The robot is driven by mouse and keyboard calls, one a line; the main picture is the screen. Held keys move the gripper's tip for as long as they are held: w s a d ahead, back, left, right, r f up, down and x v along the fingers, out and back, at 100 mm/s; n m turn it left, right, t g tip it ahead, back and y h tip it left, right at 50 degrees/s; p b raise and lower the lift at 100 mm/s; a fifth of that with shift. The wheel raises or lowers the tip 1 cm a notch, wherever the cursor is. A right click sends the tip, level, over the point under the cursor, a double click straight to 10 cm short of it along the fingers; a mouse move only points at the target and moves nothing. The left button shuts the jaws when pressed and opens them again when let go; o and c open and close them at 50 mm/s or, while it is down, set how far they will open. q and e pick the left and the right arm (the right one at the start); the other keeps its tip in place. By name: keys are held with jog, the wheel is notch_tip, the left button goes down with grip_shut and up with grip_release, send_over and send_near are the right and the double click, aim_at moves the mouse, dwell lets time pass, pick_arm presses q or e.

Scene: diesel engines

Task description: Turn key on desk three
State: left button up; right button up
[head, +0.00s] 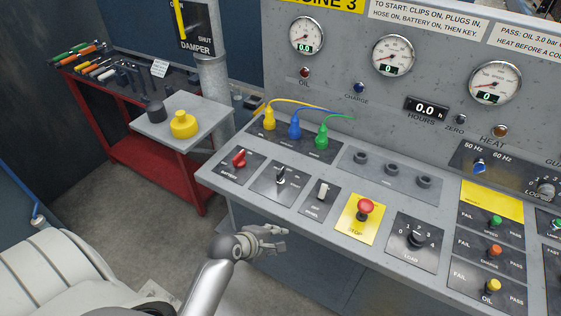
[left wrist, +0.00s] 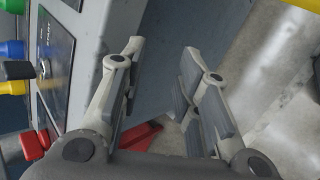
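Desk three is the grey sloped console (head: 330,205) under the yellow "ENGINE 3" sign (head: 320,3). Its key switch (head: 281,176) sits upright on a dark plate, between the red battery switch (head: 239,159) and the white panel switch (head: 322,191). My left gripper (head: 284,240) is in front of the desk's front edge, apart from the key and to its lower side. The left wrist view shows its fingers (left wrist: 163,46) spread and empty. That view also shows the dark key (left wrist: 17,70) at its left edge. My right gripper is not in view.
Yellow, blue (head: 294,130) and green plugs stand in sockets behind the key. The red stop button (head: 365,208) and load knob (head: 417,239) are to the right. A red bench (head: 150,165) with tools and a grey stand (head: 200,133) is at left. Floor between is clear.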

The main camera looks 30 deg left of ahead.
pick_arm(q)
jog(key=r, duration=0.1)
jog(key=w+r+n, duration=0.1)
jog(key=r, duration=0.1)
jog(key=a+r+n, duration=0.1)
jog(key=shift+w+r+t, duration=0.15)
jog(key=shift+r+t, duration=0.05)
jog(key=shift+t, duration=0.2)
jog(key=n+t+y+p, duration=0.15)
jog(key=n+t, duration=0.25)
jog(key=n, duration=0.9)
send_near(277, 175)
jog(key=shift+w+d+f, duration=0.4)
jog(key=shift+w+d, duration=0.1)
jog(key=shift+w+a+r+n, duration=0.2)
jog(key=shift+a+r+n, duration=0.15)
jog(key=shift+n, duration=0.45)
jog(key=x, duration=1)
jog(key=shift+w+a+f+p, duration=0.1)
jog(key=shift+w+f+p, duration=0.15)
jog(key=shift+w+p, duration=0.05)
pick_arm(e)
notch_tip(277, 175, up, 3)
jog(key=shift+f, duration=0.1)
